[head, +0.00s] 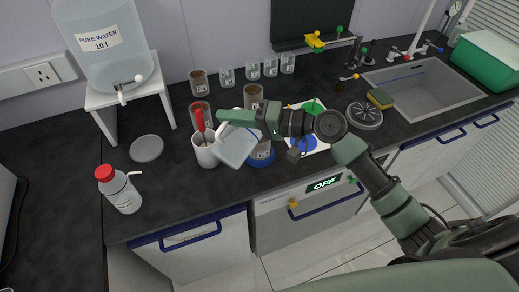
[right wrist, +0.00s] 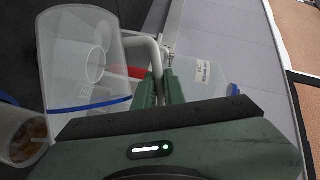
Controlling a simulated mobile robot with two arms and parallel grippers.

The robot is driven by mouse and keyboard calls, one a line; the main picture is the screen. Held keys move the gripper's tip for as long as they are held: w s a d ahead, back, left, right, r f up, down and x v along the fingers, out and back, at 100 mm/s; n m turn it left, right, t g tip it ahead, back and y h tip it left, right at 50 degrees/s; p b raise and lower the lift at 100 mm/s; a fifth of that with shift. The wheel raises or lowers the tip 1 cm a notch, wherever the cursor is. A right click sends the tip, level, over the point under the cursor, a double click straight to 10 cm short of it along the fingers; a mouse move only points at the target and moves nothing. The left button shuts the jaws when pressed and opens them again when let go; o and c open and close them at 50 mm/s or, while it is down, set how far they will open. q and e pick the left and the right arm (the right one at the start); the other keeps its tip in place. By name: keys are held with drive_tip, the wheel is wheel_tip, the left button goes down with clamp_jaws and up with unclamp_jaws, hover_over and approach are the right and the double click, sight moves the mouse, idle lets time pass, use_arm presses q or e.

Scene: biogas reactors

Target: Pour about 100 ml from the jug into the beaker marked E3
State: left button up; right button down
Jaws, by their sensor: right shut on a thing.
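My right gripper (head: 228,117) is shut on the handle of the clear jug (head: 237,148). The jug hangs tilted above the counter, beside and partly over the white pot (head: 206,156) with a red-handled tool. In the right wrist view the jug (right wrist: 112,82) is at the left, with a blue edge, and the gripper fingers (right wrist: 158,88) close on its pale handle. I cannot tell the liquid level in it. Several small clear beakers (head: 227,76) with labels stand along the wall. The labels are too small to read, so I cannot pick out E3. My left gripper is out of view.
Brown-filled beakers (head: 199,82) stand at the back and near the pot. A water tank (head: 105,45) sits on a white stand at left. A red-capped wash bottle (head: 119,190) stands in front. The sink (head: 425,88) is at right. The front left counter is mostly clear.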

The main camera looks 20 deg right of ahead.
sight(223, 129)
drive_tip(key=a+n+p, duration=0.1)
drive_tip(key=s+a+f+n+h, duration=0.1)
drive_tip(key=shift+s+a+f+n+p, duration=0.15)
drive_tip(key=shift+s+f+n+p, duration=0.1)
drive_tip(key=shift+s+n+p, duration=0.1)
drive_tip(key=s+a+r+p, duration=0.3)
drive_tip(key=a+r+p, duration=0.1)
drive_tip(key=p, duration=0.4)
drive_tip(key=shift+s+a+r, duration=0.15)
drive_tip(key=shift+a+r, duration=0.25)
drive_tip(key=shift+a, duration=0.1)
drive_tip(key=shift+r+n+t+h+p, duration=0.25)
drive_tip(key=shift+n+h+p, duration=0.5)
drive_tip(key=shift+n, duration=0.5)
drive_tip(key=shift+r+n+t+h+p, duration=0.1)
drive_tip(key=shift+n+t+h+p, duration=0.35)
drive_tip(key=shift+n+h, duration=0.65)
drive_tip(key=shift+r+n+t+h+p, duration=0.15)
drive_tip(key=shift+n+h+p, duration=0.55)
drive_tip(key=shift+n, duration=0.7)
